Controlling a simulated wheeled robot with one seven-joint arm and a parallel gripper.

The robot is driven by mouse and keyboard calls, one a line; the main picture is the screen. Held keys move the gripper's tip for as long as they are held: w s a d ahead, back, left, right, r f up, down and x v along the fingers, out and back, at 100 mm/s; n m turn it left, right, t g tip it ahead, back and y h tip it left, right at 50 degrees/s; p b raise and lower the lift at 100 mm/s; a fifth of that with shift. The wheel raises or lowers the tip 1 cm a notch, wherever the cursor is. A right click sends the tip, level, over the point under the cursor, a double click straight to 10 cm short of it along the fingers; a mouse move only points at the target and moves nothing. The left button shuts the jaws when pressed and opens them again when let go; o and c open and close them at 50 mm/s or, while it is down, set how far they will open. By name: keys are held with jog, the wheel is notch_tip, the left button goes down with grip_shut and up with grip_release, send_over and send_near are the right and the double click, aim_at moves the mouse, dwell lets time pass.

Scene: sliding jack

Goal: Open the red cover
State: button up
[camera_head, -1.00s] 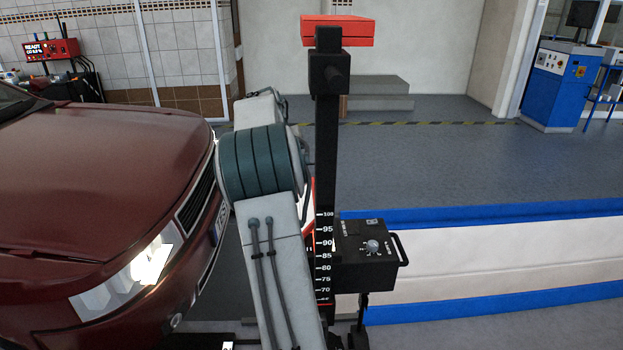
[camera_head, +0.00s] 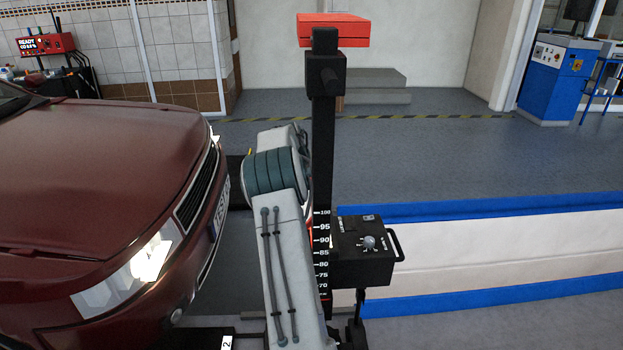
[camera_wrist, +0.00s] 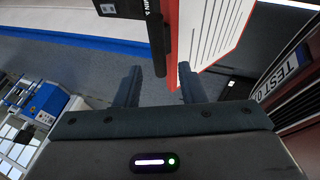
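A black column (camera_head: 323,150) of the tester stands in front of the car. A flat red piece (camera_head: 333,30) sits on its top; a black box with a knob (camera_head: 365,250) is on its lower part. In the wrist view, a red-edged white panel (camera_wrist: 208,40) with dark lines stands just beyond the right finger. I cannot tell which red part is the cover. My gripper (camera_wrist: 157,70) is open. A black bar (camera_wrist: 160,35) ends between the fingertips in the picture; contact is unclear. The gripper is hidden behind my arm in the head view.
The dark red car (camera_head: 95,190) is close on the left; its plate (camera_wrist: 285,75) is right in the wrist view. A blue cabinet (camera_head: 553,80) stands at the back right. Grey floor behind the column is open.

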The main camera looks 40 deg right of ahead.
jog(key=shift+d+f, duration=0.35)
jog(key=shift+f, duration=0.3)
grip_shut()
jog(key=shift+w+a, duration=0.1)
jog(key=shift+w+a+r+h, duration=0.2)
jog(key=shift+w+a+h, duration=0.1)
jog(key=shift+w+a, duration=0.05)
jog(key=w+a+r+n+g+h, duration=0.1)
jog(key=w+a+g+h, duration=0.3)
jog(key=w+a, duration=0.4)
jog(key=shift+w+a+n+h, duration=0.4)
jog(key=shift+a+h, duration=0.4)
jog(key=shift+a, duration=0.45)
